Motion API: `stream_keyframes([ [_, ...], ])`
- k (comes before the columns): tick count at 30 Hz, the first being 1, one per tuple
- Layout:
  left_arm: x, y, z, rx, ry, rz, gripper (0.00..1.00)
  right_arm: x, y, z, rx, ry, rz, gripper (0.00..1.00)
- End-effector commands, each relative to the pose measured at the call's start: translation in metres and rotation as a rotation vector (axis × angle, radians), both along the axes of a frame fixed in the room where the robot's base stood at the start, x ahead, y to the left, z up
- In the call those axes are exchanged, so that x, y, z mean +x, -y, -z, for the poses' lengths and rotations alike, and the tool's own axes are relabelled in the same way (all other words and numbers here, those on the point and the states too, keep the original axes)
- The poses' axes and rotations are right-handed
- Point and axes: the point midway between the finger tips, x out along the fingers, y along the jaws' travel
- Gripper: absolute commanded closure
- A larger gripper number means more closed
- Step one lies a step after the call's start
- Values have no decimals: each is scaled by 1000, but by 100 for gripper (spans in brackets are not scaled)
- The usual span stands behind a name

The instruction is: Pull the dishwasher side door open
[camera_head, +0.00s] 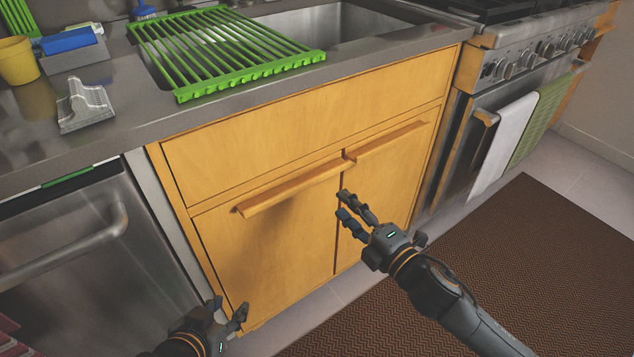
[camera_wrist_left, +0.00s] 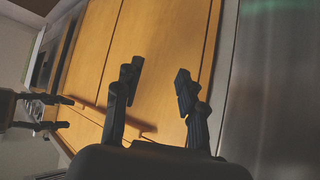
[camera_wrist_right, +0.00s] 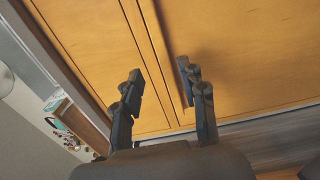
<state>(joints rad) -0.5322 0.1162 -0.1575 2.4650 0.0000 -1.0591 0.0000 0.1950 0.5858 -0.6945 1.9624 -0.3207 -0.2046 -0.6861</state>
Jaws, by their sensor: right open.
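The steel dishwasher (camera_head: 110,265) is at the left of the head view, with its bar handle (camera_head: 65,250) across the upper front. Its panel also shows at the right of the left wrist view (camera_wrist_left: 280,95). Next to it is a maple cabinet with a left door (camera_head: 265,250) and a right door (camera_head: 385,190), each with a wooden bar handle along its top. My left gripper (camera_head: 228,307) is open and empty, low by the left door's bottom corner. My right gripper (camera_head: 344,205) is open in front of the doors' meeting edge, below the handles; contact cannot be told.
The counter above holds a green drying rack (camera_head: 225,50) over the sink, a grey scrubber (camera_head: 85,105) and a yellow cup (camera_head: 17,60). An oven (camera_head: 510,110) with hanging towels stands at the right. A brown mat (camera_head: 510,265) covers the floor in front.

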Motion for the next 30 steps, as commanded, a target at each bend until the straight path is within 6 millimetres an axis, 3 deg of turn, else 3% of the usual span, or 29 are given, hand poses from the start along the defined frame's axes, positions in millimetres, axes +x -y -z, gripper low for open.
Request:
stream_keyframes([
  [9, 35, 15, -35, -61, 260, 19, 60, 57, -41, 1, 3, 2, 1, 58],
  [15, 48, 22, -61, -95, 405, 28, 60, 80, -57, 1, 2, 0, 1, 58],
  [21, 53, 25, -72, -109, 464, 32, 60, 88, -64, 1, 2, -1, 1, 58],
  [29, 53, 25, -74, -110, 468, 33, 60, 88, -64, 1, 1, -2, 1, 58],
  [30, 53, 25, -74, -110, 468, 33, 60, 88, -64, 1, 1, -2, 1, 65],
])
